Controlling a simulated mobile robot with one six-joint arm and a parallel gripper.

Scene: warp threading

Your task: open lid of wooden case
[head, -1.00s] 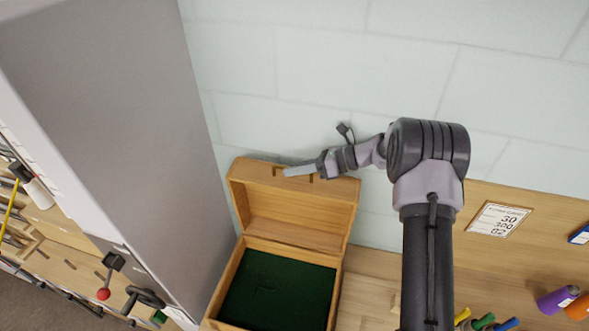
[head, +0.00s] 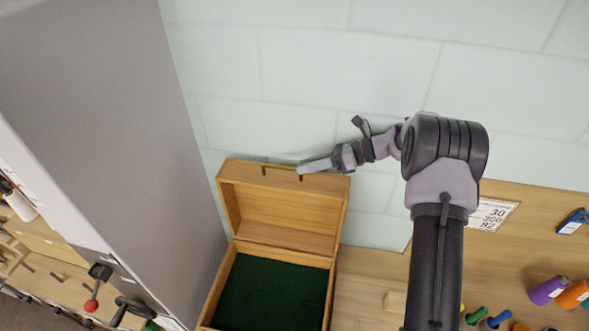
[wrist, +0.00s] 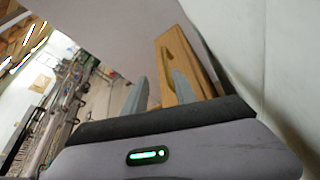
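The wooden case (head: 210,291) stands on the bench with its lid (head: 275,215) raised and leaning back toward the wall. Its inside is lined in dark green and looks empty. My gripper (head: 303,168) is at the upper edge of the lid, right of its middle; in the head view I cannot tell whether it touches. In the wrist view my gripper's two grey fingers (wrist: 158,92) stand apart with nothing seen between them. The lid's wooden edge (wrist: 183,62) shows behind and beside the right finger.
A tall grey cabinet (head: 100,120) stands close on the left of the case. A pale block wall (head: 330,70) is right behind the lid. Thread spools (head: 547,290) and several coloured small items lie on the bench at the right.

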